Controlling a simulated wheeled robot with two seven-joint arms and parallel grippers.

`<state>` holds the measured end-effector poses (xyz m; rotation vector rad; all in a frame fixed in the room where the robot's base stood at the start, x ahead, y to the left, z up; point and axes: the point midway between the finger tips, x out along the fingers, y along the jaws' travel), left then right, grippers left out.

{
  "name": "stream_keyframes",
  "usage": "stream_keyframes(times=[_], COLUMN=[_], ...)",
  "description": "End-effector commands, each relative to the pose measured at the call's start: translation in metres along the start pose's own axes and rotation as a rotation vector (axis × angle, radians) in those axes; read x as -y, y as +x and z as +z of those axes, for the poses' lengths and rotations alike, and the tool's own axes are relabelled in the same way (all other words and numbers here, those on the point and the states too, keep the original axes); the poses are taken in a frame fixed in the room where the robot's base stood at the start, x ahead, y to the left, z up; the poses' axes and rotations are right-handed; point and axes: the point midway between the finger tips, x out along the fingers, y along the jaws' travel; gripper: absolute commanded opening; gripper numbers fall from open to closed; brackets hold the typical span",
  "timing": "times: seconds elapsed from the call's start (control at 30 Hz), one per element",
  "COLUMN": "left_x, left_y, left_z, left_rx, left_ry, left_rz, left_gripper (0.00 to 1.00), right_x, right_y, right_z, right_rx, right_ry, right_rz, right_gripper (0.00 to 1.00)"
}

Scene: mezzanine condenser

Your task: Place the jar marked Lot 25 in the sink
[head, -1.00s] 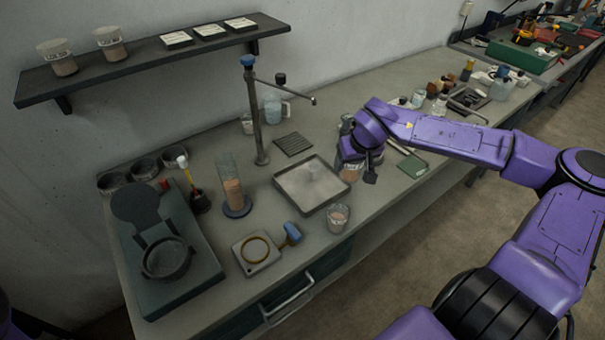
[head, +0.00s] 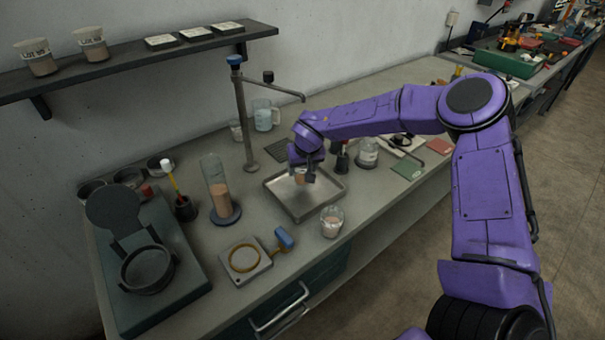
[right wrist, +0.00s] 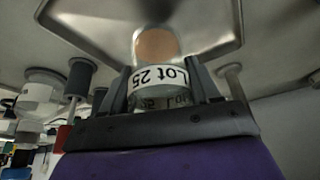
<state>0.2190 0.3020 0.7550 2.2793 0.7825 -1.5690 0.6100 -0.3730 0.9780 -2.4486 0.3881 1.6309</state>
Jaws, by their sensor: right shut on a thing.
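The jar marked Lot 25 (right wrist: 157,76) is clear, with a white label band and tan contents. My right gripper (right wrist: 160,90) is shut on it, one finger on each side of the label. In the head view the right gripper (head: 304,170) holds the jar (head: 300,177) over the sink (head: 292,200), a shallow square metal basin set in the bench. Whether the jar's base touches the sink floor I cannot tell. The sink also shows behind the jar in the right wrist view (right wrist: 85,22). My left gripper is out of view.
A tall tap (head: 244,110) stands behind the sink. A jar (head: 332,221) stands close to the sink's front right corner.

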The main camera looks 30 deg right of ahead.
Motion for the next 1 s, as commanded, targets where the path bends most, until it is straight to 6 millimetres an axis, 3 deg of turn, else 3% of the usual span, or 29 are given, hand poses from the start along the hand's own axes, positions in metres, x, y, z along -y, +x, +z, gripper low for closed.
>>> stream_keyframes(times=[0.2, 0.53, 0.57, 0.63, 1.0], left_x=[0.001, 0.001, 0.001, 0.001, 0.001], left_y=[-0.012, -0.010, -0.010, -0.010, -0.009], left_z=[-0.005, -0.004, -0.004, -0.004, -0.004], left_rx=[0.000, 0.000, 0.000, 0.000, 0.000], left_ry=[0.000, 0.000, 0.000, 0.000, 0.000], left_rz=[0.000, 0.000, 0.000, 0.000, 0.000], left_gripper=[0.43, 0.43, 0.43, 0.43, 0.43], right_x=[0.001, 0.000, 0.000, 0.000, 0.001], right_y=[0.028, 0.033, 0.033, 0.033, 0.025], right_z=[0.011, 0.013, 0.013, 0.013, 0.011], right_rx=[0.001, 0.001, 0.002, 0.001, -0.002], right_ry=[-0.003, 0.000, 0.000, 0.000, -0.001], right_rz=[0.001, 0.001, 0.001, 0.001, 0.000], right_gripper=[0.24, 0.24, 0.65, 0.87, 0.87])
